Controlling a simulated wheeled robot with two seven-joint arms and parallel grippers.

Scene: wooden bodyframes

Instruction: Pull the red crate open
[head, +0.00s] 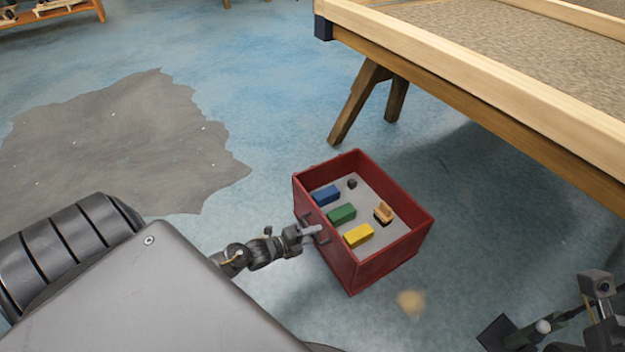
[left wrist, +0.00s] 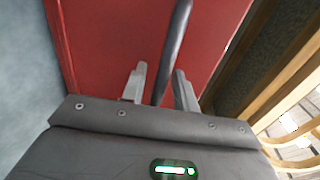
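The red crate (head: 396,258) stands on the blue floor in the middle of the head view, open at the top. Its red wall (left wrist: 110,30) fills much of the left wrist view. A dark bar handle (left wrist: 176,40) is on the wall facing my left arm. My left gripper (head: 312,233) is at this handle. In the left wrist view its two fingers (left wrist: 160,88) are apart, one on each side of the bar. A gap shows between the left finger and the bar. Part of my right arm shows at the lower right of the head view; its finger state is unclear.
In the crate lie a blue block (head: 326,195), a green block (head: 342,213), a yellow block (head: 359,235), a small dark cube (head: 352,183) and a wooden toy (head: 384,212). A wooden table (head: 480,85) stands at the upper right.

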